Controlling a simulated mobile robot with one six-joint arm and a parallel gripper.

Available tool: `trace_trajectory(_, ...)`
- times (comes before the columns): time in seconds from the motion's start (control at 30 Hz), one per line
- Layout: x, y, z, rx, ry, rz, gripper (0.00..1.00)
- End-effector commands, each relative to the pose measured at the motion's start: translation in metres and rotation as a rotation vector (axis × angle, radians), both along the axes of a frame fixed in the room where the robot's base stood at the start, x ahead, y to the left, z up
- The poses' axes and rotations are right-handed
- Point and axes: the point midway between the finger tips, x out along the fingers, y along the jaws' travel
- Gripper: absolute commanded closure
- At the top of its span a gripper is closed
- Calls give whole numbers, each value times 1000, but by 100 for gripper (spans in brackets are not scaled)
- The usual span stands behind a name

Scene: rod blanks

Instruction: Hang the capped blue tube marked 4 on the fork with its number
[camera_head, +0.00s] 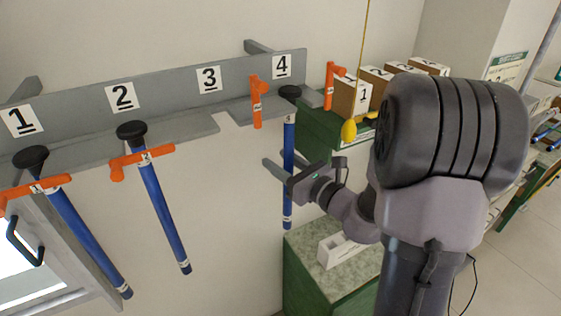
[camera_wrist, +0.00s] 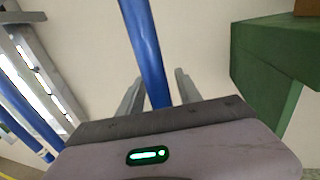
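The blue tube (camera_head: 288,160) has a black cap (camera_head: 290,92) and a white label with a 4 near its top. It hangs nearly upright below the number 4 plate (camera_head: 282,66). Its cap is at the level of the grey ledge; whether it rests fully in the fork cannot be told. My gripper (camera_head: 278,170) is at the tube's middle. In the wrist view, the two grey fingers (camera_wrist: 158,92) stand apart on either side of the blue tube (camera_wrist: 145,45), with small gaps. An orange latch (camera_head: 333,85) stands right of the cap, swung aside.
Tubes hang under number 1 (camera_head: 85,235) and number 2 (camera_head: 163,210), with orange latches across them. Another orange latch (camera_head: 258,100) stands left of the cap. Numbered boxes (camera_head: 352,96) and a yellow pendant (camera_head: 349,130) are at right. A green cabinet (camera_head: 330,275) stands below.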

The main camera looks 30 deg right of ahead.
Motion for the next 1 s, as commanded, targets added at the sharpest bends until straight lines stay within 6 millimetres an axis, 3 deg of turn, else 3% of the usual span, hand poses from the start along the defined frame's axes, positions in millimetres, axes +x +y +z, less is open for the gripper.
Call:
trace_trajectory(0.3, -1, 0, 0, 0, 0, 0, 53)
trace_trajectory(0.4, -11, -4, -2, 1, 0, -2, 53)
trace_trajectory(0.57, -50, -15, -4, -1, 0, -7, 53)
trace_trajectory(0.8, -123, -35, -3, -1, 0, -9, 53)
trace_trajectory(1.0, -161, -44, -2, -2, -1, -4, 53)
